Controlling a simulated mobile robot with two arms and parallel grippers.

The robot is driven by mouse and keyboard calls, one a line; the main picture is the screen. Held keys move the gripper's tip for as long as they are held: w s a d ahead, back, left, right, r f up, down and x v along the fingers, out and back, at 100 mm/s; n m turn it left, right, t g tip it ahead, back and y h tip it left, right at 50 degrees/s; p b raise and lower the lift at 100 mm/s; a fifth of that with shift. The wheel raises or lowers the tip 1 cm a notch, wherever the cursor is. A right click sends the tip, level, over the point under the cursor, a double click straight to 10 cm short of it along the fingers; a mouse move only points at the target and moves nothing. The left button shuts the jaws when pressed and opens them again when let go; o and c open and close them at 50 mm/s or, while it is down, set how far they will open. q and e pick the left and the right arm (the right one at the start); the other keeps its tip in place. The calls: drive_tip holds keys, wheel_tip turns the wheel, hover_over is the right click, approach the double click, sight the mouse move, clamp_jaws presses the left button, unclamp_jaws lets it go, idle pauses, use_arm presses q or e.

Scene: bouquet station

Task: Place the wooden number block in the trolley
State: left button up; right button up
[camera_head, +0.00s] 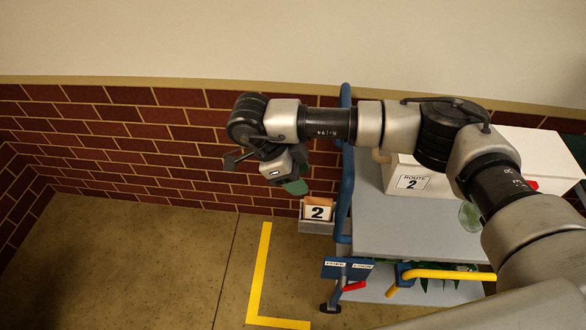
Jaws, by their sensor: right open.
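The wooden number block (318,209), with a white face marked "2", sits upright in a small grey holder (314,227) at the left side of the trolley. The trolley has a blue frame and a grey top shelf (420,225). My right gripper (266,174) is open and empty, above and to the left of the block and apart from it. Its far finger is dark and a green part shows at its right side. My right arm crosses in front of the trolley and hides part of it. My left gripper is not in view.
A white box (520,160) labelled "ROUTE 2" stands on the trolley's top shelf. A clear round vessel (470,216) is beside it. Green leaves show on the lower shelf. A yellow floor line (257,275) lies left of the trolley. The floor at left is clear, before a brick wall.

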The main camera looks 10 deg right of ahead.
drive_tip(key=shift+v, duration=1.25)
